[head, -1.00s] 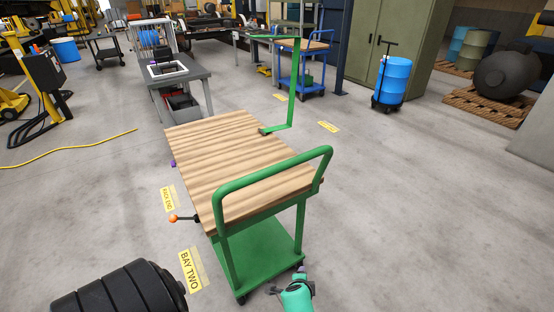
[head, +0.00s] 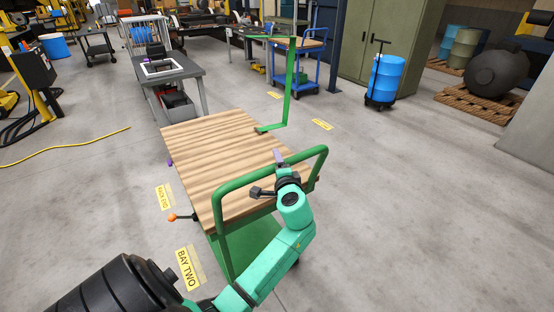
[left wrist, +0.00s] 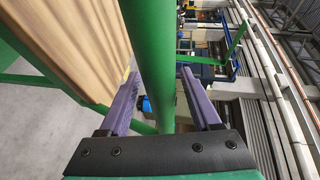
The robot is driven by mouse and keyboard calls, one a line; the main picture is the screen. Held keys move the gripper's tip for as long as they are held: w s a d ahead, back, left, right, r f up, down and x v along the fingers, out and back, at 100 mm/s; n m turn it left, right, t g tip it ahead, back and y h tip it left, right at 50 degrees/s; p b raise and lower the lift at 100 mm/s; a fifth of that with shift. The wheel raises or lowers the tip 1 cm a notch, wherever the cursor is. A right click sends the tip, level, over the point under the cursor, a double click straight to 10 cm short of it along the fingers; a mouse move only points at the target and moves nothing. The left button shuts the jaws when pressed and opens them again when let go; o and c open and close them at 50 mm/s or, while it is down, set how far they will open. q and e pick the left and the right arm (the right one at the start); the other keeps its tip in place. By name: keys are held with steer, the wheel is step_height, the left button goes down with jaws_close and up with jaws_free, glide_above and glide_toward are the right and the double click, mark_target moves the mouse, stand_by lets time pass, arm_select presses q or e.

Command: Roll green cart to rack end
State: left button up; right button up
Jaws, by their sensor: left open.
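The green cart has a wooden top (head: 215,150), a green lower shelf (head: 243,250) and a looped push handle (head: 238,181) at its near end. My left gripper (head: 268,174) is at the right part of this handle. In the left wrist view its two purple fingers (left wrist: 158,85) stand apart, with the green handle bar (left wrist: 152,40) running between them. A gap shows on both sides of the bar. A yellow "RACK END" floor label (head: 164,196) lies left of the cart. My right gripper is out of view.
A "BAY TWO" label (head: 188,268) lies nearer on the floor. A grey table (head: 178,75) stands beyond the cart. A green post (head: 289,85) rises at the deck's far right. A blue drum (head: 385,78) stands right. Floor to the right is clear.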

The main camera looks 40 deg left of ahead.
arm_select(q)
steer(key=shift+w+a+f, duration=0.1)
steer(key=shift+w+a, duration=0.3)
steer(key=shift+a, duration=0.1)
jaws_close()
stand_by(1.1)
